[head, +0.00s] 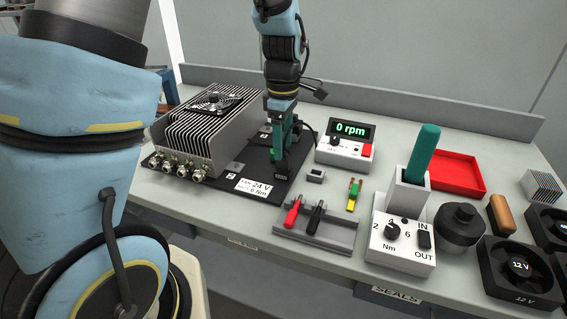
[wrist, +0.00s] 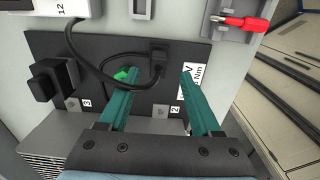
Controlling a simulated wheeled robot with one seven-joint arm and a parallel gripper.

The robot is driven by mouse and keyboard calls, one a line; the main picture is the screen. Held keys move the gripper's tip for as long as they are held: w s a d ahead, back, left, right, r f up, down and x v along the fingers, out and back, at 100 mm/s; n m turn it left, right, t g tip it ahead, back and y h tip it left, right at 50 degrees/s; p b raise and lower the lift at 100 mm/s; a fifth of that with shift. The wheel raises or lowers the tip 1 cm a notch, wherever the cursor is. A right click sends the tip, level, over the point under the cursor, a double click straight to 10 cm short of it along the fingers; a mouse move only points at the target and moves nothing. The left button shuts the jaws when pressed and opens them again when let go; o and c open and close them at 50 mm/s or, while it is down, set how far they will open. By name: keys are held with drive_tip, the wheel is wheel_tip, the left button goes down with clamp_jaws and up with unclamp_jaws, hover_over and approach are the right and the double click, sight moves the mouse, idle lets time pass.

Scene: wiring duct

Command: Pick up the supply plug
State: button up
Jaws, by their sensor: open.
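My gripper (head: 281,148) points down over the black mat, beside the finned metal unit. In the wrist view its two teal fingers (wrist: 131,50) are spread apart with nothing clamped between them.
The finned unit (head: 207,128) stands close to the left of my gripper. The rpm meter (head: 344,148) is to the right. A grey tray (head: 330,238) holds red and black probes in front. A white torque box (head: 402,245) and black fans stand further right.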

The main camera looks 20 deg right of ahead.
sight(283, 165)
drive_tip(key=shift+w+f+p, duration=0.1)
drive_tip(key=shift+f+p, duration=0.8)
drive_tip(key=shift+f, duration=1.7)
drive_tip(key=shift+c, duration=0.2)
clamp_jaws()
